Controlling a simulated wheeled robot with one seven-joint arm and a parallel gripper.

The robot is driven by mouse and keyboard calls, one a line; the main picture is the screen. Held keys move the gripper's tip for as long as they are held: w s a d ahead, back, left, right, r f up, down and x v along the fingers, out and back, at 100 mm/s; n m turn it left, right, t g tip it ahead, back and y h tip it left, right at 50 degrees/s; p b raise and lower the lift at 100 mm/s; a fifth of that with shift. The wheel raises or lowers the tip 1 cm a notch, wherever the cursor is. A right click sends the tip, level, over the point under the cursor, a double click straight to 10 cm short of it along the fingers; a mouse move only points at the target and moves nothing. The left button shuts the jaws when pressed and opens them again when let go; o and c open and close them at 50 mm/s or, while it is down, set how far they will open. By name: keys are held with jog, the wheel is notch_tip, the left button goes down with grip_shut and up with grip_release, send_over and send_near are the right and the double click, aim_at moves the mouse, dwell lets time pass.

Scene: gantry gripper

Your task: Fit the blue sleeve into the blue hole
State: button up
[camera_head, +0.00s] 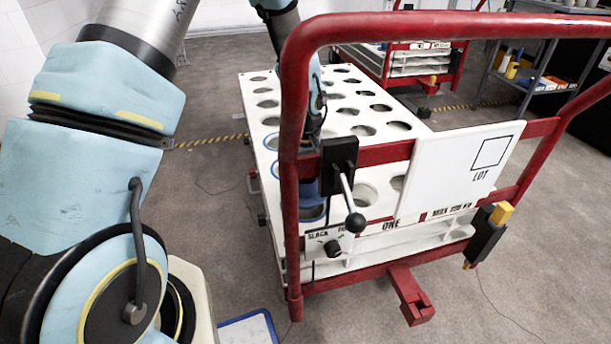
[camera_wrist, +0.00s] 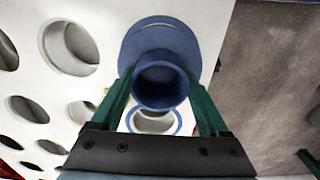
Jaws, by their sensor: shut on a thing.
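In the wrist view, my gripper (camera_wrist: 160,73) has its two green fingers shut on the blue sleeve (camera_wrist: 160,57), one on each side of its tube. The sleeve's open end faces the camera, and its wide round flange lies beyond it. A blue-rimmed hole (camera_wrist: 179,123) in the white panel shows just below the sleeve, partly covered by it. I cannot tell the gap between sleeve and panel. In the head view, the red frame hides most of my gripper. Blue shows beside the red post (camera_head: 312,208), and a blue-rimmed hole (camera_head: 271,142) lies farther back.
The white panel (camera_head: 345,92) has several plain holes. A red tubular frame (camera_head: 291,180) with a black lever (camera_head: 347,190) and a white LOT plate (camera_head: 465,165) stands in front. Another red cart (camera_head: 415,58) and a shelf stand behind. Grey floor lies right of the panel.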

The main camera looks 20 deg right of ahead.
aim_at(306, 192)
jog(key=shift+f, duration=0.6)
jog(key=shift+p, duration=0.4)
dwell(1.4)
jog(key=shift+f+b, duration=0.8)
jog(key=shift+f, duration=0.85)
jog(key=o, duration=1.5)
notch_tip(306, 192, up, 11)
jog(key=shift+f+p, duration=0.1)
jog(key=shift+p, duration=0.95)
